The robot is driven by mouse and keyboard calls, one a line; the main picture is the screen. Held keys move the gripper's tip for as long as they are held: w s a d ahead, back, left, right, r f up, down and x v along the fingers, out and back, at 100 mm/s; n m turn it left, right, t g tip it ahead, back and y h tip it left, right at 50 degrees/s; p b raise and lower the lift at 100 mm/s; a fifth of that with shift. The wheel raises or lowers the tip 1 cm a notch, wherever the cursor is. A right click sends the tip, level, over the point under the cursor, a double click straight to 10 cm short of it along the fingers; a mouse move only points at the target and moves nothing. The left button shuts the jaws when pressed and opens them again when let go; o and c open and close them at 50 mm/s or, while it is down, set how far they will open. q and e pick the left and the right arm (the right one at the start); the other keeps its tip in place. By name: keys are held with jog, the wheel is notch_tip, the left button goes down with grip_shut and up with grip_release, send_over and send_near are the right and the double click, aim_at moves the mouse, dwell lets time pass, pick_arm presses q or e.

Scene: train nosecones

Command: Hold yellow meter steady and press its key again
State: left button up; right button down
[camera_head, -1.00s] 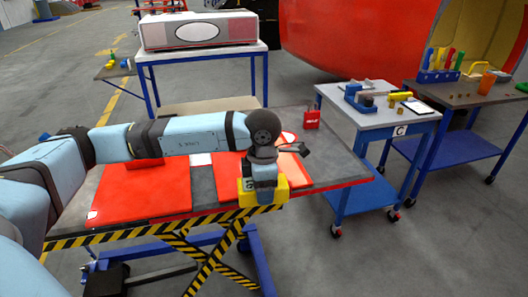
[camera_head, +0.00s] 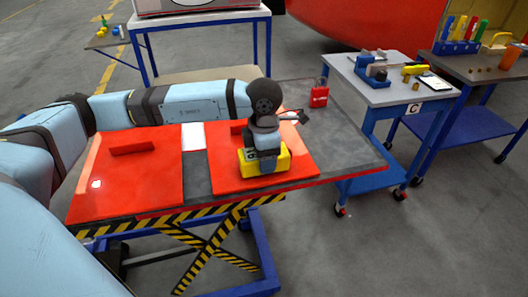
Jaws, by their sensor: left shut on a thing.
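The yellow meter (camera_head: 277,166) sits on the right-hand red panel (camera_head: 225,180) on the lift table. My left gripper (camera_head: 263,158) is above it, pointing down, shut on the meter. The gripper and wrist cover the meter's top and middle, so its key and display cannot be seen. My right gripper is not in view.
A second red panel (camera_head: 128,182) with a raised bar lies to the left. A red tag-like block (camera_head: 319,95) stands at the table's back right. Cart C (camera_head: 393,94) holds a blue vise and small yellow parts. A tool bench (camera_head: 497,68) stands farther right.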

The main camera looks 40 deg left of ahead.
pick_arm(q)
jog(key=shift+f, duration=0.4)
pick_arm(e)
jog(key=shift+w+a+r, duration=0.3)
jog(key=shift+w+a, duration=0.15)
pick_arm(q)
jog(key=shift+f, duration=0.15)
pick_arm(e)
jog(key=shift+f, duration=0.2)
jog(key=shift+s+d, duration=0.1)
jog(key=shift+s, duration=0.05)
pick_arm(q)
jog(key=o, duration=1.4)
jog(key=shift+o, duration=0.2)
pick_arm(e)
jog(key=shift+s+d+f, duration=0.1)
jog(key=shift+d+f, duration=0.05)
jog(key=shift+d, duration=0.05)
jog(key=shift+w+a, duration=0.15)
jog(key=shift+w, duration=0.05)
